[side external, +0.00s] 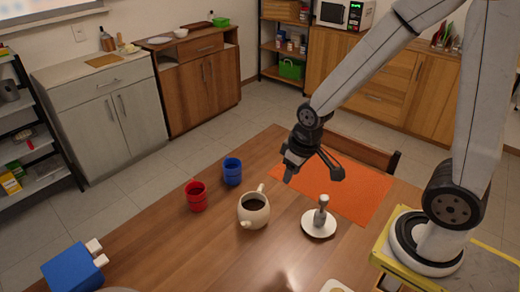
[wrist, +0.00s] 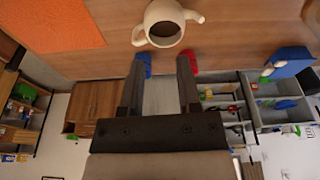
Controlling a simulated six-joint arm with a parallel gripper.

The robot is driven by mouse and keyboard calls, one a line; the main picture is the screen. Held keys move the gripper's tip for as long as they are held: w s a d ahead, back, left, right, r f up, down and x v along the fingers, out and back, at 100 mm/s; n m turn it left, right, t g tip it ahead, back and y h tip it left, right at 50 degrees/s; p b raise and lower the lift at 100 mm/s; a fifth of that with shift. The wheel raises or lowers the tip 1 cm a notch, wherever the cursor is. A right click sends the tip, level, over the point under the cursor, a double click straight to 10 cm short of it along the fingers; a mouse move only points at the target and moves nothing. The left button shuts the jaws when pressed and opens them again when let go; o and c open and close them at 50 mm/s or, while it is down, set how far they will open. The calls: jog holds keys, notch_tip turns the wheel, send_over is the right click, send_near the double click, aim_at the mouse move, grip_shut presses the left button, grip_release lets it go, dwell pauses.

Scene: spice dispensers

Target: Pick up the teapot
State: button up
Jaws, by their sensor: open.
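The cream teapot (side external: 253,212) stands upright on the wooden table, with a spout, a handle and a dark round opening on top. My gripper (side external: 313,170) is open and empty, above the table and to the right of the teapot, apart from it. In the wrist view the teapot (wrist: 164,24) is at the top centre, beyond the spread fingers of my gripper (wrist: 160,82). Its top edge is partly cut off there.
A red cup (side external: 196,197) and a blue cup (side external: 232,172) stand left of the teapot. A white dish with a grey upright piece (side external: 319,226) stands to its right. An orange mat (side external: 345,192) lies behind. A blue object (side external: 72,270) is at front left.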

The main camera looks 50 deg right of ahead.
jog(key=w+d+f+n, duration=0.2)
jog(key=w+d+f, duration=0.3)
jog(key=w, duration=0.4)
jog(key=n, duration=0.2)
send_over(262, 191)
jog(key=d, duration=0.1)
jog(key=s+x, duration=0.2)
jog(key=x, duration=0.7)
jog(key=shift+f+g+y, duration=0.3)
jog(key=shift+f+g, duration=0.1)
jog(key=shift+f, duration=0.15)
jog(key=shift+s+d, duration=0.1)
jog(key=shift+s, duration=0.05)
jog(key=shift+w+f, duration=0.2)
jog(key=shift+f, duration=1.1)
jog(key=shift+w+a+f, duration=0.15)
jog(key=shift+w+f, duration=0.05)
jog(key=shift+f, duration=1.05)
jog(key=shift+w+a+f, duration=0.1)
jog(key=shift+w+f, duration=0.05)
jog(key=shift+f, duration=1.15)
grip_shut()
